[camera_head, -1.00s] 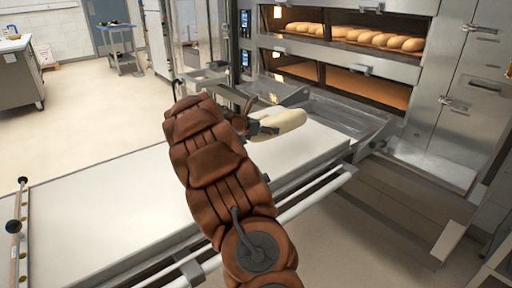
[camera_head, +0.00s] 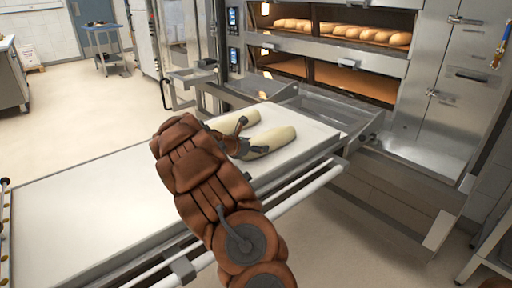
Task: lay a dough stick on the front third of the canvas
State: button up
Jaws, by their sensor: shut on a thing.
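The canvas (camera_head: 95,205) is a long pale belt on a loader frame, reaching toward the ovens. My gripper (camera_head: 248,148) is at its far part, partly hidden by my brown padded arm. It is shut on a pale dough stick (camera_head: 272,139), whose right end sticks out past the fingers. The held stick is at or just above the canvas; I cannot tell whether it touches. A second pale dough stick (camera_head: 236,120) lies on the canvas just behind my gripper, roughly alongside the held one and partly covered by the gripper.
Deck ovens (camera_head: 335,65) stand behind the loader, with baked loaves (camera_head: 360,34) in the upper deck. A steel ledge (camera_head: 322,112) lies between canvas and ovens. A white rail (camera_head: 300,195) runs along the canvas's near right side. The near left canvas is bare.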

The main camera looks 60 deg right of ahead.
jog(key=o, duration=1.4)
jog(key=shift+a, duration=0.1)
jog(key=p+v, duration=0.1)
jog(key=v, duration=1.1)
jog(key=shift+p, duration=0.4)
jog(key=shift+s+r, duration=0.1)
